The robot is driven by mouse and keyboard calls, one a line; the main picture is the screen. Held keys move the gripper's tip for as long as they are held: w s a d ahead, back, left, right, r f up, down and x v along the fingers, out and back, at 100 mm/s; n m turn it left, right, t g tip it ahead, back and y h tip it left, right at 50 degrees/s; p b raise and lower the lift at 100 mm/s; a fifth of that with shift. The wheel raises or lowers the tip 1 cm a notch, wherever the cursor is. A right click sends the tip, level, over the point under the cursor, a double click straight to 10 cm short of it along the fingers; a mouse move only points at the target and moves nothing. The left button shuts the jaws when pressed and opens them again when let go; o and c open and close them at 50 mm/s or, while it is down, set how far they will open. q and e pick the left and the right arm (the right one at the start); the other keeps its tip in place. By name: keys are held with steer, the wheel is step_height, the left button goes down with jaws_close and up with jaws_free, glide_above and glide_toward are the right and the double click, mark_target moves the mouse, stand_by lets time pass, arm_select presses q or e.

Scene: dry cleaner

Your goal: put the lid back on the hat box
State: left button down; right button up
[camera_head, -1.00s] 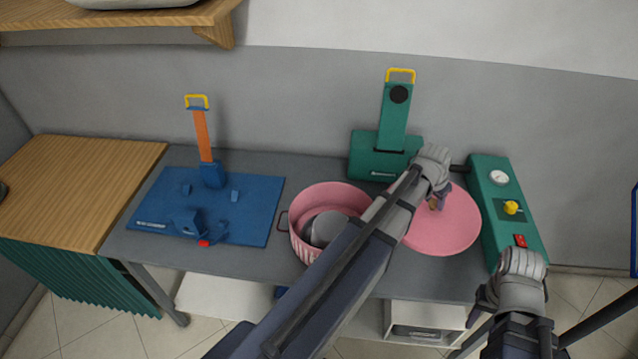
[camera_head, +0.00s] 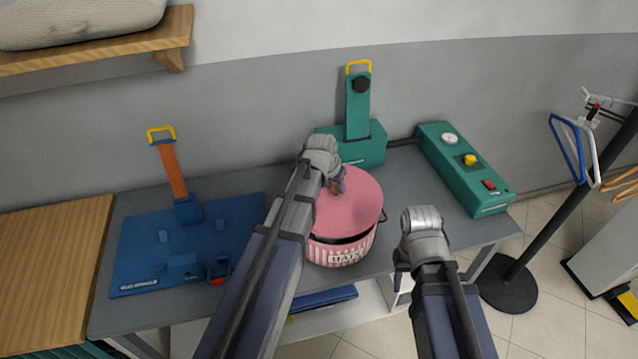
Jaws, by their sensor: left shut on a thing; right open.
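The round pink lid (camera_head: 350,205) is over the striped pink hat box (camera_head: 343,252), covering most of its opening. A dark gap shows between lid and rim at the front, so the lid looks tilted or not level with the rim. My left gripper (camera_head: 337,184) is shut on the lid's small knob at the top, which is mostly hidden by the fingers. My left forearm hides the left side of the box. My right gripper (camera_head: 402,275) is open and empty, to the right of the box near the table's front edge.
A blue press board (camera_head: 240,215) lies left of my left arm. A green press (camera_head: 375,145) stands behind the box, and a green control box (camera_head: 450,165) is at the right. The grey table (camera_head: 405,190) is clear between them. A rack with hangers (camera_head: 570,150) stands at far right.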

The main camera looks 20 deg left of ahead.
mark_target(334, 196)
arm_select(q)
steer(key=shift+a+r+p, duration=0.1)
steer(key=shift+r+p, duration=0.25)
steer(key=shift+r, duration=0.15)
steer(key=shift+r+p, duration=0.7)
steer(key=shift+p, duration=0.05)
steer(key=shift+f, duration=0.15)
steer(key=shift+f+b, duration=0.1)
steer(key=shift+b, duration=0.2)
step_height(334, 196, down, 6)
steer(key=b, duration=0.6)
steer(key=shift+f, duration=0.1)
steer(key=shift+f, duration=0.15)
stand_by(0.6)
steer(key=shift+c, duration=1.9)
jaws_free()
steer(key=shift+o, duration=0.3)
